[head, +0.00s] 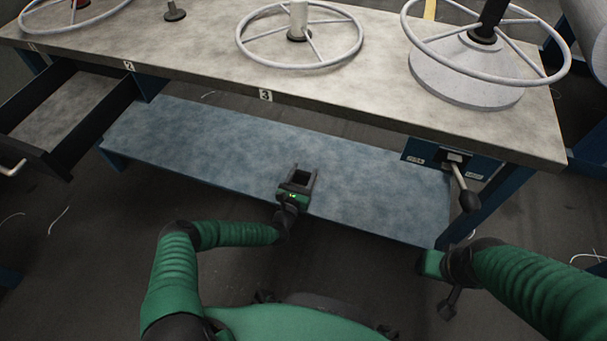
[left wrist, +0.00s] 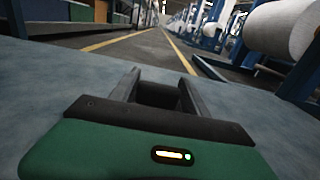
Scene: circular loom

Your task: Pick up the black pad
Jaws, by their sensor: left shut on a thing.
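My left gripper (head: 298,177) is low over the blue lower shelf (head: 200,145), near its front edge. Its two fingers point away from me and stand a pad's width apart. In the left wrist view the gripper (left wrist: 160,88) is shut on the black pad (left wrist: 158,95), a dark block between the fingers. The pad is mostly hidden by the gripper, and I cannot tell whether it touches the shelf. My right gripper (head: 449,300) hangs at the lower right, in front of the shelf, and its jaws are not clear.
The grey worktop (head: 190,60) above the shelf carries several ring wheels, one on a grey cone (head: 465,75). An open drawer (head: 60,105) is at the left. A lever with a dark knob (head: 470,200) juts out at the right. The rest of the shelf is bare.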

